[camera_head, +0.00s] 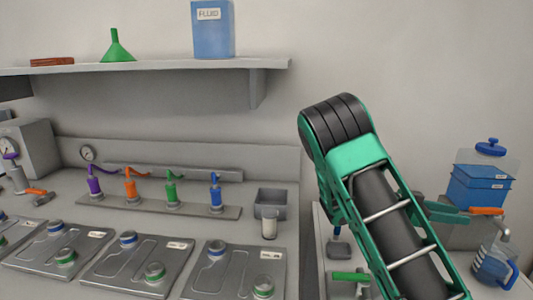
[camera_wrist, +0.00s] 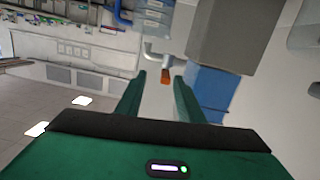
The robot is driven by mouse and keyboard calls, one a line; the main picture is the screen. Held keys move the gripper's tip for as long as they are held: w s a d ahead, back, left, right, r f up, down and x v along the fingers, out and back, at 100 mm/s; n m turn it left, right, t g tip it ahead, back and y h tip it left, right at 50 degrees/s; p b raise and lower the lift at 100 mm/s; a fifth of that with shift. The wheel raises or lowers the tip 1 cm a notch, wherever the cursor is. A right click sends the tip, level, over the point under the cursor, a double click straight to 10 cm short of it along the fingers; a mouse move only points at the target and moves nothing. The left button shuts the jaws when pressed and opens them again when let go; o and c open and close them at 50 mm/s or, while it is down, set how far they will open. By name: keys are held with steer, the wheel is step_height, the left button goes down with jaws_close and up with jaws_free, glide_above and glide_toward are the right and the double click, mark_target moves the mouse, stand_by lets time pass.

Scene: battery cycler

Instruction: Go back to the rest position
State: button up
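My gripper (camera_wrist: 159,78) shows in the wrist view with its two green fingers apart and no object held between them. A small orange part (camera_wrist: 166,77) on a blue, pipe-like piece shows between the fingertips, seemingly beyond them. In the head view my green and black arm rises at the right, and my gripper (camera_head: 466,213) is partly hidden behind it. There the fingers point right, close to an orange handle (camera_head: 487,211) by a water jug (camera_head: 495,265). I cannot tell whether they touch.
A blue-filled container (camera_head: 480,185) stands behind my gripper. The bench at left holds several grey plates with caps (camera_head: 235,270), a row of coloured nozzles (camera_head: 172,190), a grey bin (camera_head: 270,200) and a small cup (camera_head: 269,225). A shelf (camera_head: 150,67) hangs above.

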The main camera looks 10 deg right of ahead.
steer(key=s+a+f+n+y, duration=0.1)
steer(key=s+f+n+y, duration=0.35)
steer(key=s+y, duration=0.65)
steer(key=s+a+r+n+t+y, duration=0.1)
steer(key=s+a+n+t+y, duration=0.1)
steer(key=s+a+n, duration=0.2)
steer(key=s+a+r+n+t+y, duration=0.2)
steer(key=s+a+n, duration=0.3)
steer(key=s+a, duration=0.6)
steer(key=shift+a+t+y, duration=0.3)
steer(key=shift+a+y, duration=0.4)
steer(key=shift+a, duration=0.05)
